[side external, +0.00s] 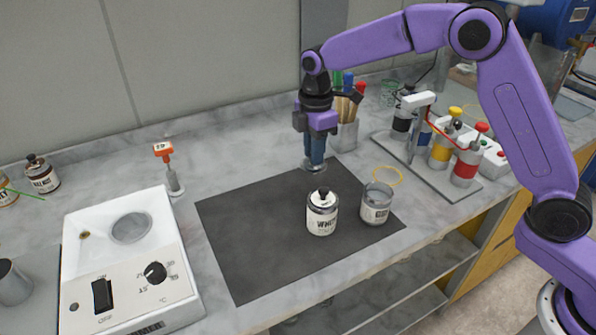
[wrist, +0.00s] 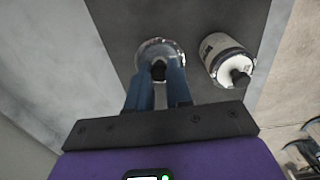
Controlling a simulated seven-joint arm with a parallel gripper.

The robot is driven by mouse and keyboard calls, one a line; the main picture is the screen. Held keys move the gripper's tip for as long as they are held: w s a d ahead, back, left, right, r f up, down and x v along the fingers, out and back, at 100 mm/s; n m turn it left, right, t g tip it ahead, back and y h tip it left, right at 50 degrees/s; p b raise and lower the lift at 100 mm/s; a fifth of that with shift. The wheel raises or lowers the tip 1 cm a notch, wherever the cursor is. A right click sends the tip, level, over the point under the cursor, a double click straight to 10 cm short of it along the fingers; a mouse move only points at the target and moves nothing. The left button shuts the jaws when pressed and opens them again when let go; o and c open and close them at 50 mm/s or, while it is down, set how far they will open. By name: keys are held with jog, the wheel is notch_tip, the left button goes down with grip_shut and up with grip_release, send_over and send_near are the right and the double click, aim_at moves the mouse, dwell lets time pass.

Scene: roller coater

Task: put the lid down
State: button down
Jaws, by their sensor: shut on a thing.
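My gripper (side external: 314,160) points down over the back edge of the dark mat (side external: 250,235). It is shut on the lid (side external: 312,172), a silvery disc. In the wrist view the lid (wrist: 160,49) shows its black knob between the blue fingertips (wrist: 159,80). I cannot tell whether the lid touches the mat. A can marked "WHI" (side external: 321,214) stands on the mat with a black-knobbed lid on it; it also shows in the wrist view (wrist: 222,50), right of the held lid. A grey-labelled can (side external: 376,206) without a lid stands to its right.
A white device with a dial (side external: 125,265) stands left of the mat. A small orange-topped tool (side external: 172,170) stands behind it. A brush holder (side external: 346,133) is close behind my gripper. A rack of coloured bottles (side external: 440,145) stands at the right. The mat's left half is clear.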

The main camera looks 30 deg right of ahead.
jog(key=w+f, duration=0.1)
jog(key=f, duration=0.1)
jog(key=w+a+f, duration=0.1)
jog(key=w+f, duration=0.2)
jog(key=shift+a+f, duration=0.3)
jog(key=shift+w+f, duration=0.15)
jog(key=shift+f, duration=1.45)
jog(key=shift+f, duration=0.15)
jog(key=c, duration=1)
grip_release()
jog(key=shift+c, duration=0.2)
notch_tip(320, 180, up, 12)
jog(key=shift+r, duration=0.2)
